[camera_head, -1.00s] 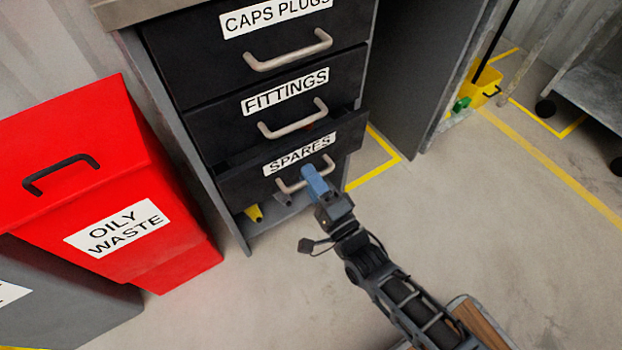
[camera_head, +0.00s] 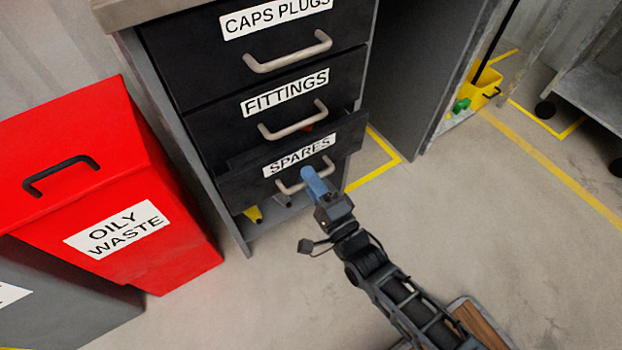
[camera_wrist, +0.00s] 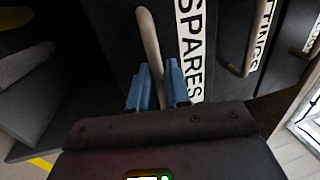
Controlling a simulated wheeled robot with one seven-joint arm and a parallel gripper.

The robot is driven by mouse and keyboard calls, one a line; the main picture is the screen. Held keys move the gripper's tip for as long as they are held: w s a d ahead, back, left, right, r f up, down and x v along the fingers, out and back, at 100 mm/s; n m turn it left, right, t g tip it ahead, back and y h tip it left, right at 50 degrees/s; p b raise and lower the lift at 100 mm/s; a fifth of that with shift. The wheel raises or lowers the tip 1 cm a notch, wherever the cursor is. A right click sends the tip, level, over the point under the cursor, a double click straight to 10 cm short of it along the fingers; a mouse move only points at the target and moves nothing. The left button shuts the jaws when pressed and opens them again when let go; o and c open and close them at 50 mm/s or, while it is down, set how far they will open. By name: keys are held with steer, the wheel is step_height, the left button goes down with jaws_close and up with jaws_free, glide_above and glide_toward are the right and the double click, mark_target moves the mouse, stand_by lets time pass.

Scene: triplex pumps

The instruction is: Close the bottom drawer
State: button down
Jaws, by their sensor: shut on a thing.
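The bottom drawer (camera_head: 240,188), labelled SPARES, stands partly open, its front proud of the drawers above. Its pale bar handle (camera_head: 290,188) is on the front below the label; in the wrist view the handle (camera_wrist: 149,40) runs down between my blue fingers. My gripper (camera_head: 313,180) is at the right part of this handle and is shut on it. The gripper also shows in the wrist view (camera_wrist: 158,88). The fingertips hide part of the handle in the head view.
The FITTINGS drawer (camera_head: 222,128) and CAPS PLUGS drawer (camera_head: 200,50) above look shut. A red OILY WASTE bin (camera_head: 150,180) stands left of the cabinet. A yellow bucket (camera_head: 482,86) is at the back right. The floor in front is clear.

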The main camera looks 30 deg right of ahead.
steer(key=w+b, duration=0.1)
steer(key=w, duration=0.3)
steer(key=shift+w, duration=0.1)
steer(key=c, duration=1.4)
jaws_free()
steer(key=shift+o, duration=0.4)
steer(key=s+f+p, duration=0.1)
steer(key=s, duration=0.6)
steer(key=shift+s+f, duration=0.25)
steer(key=shift+s, duration=0.05)
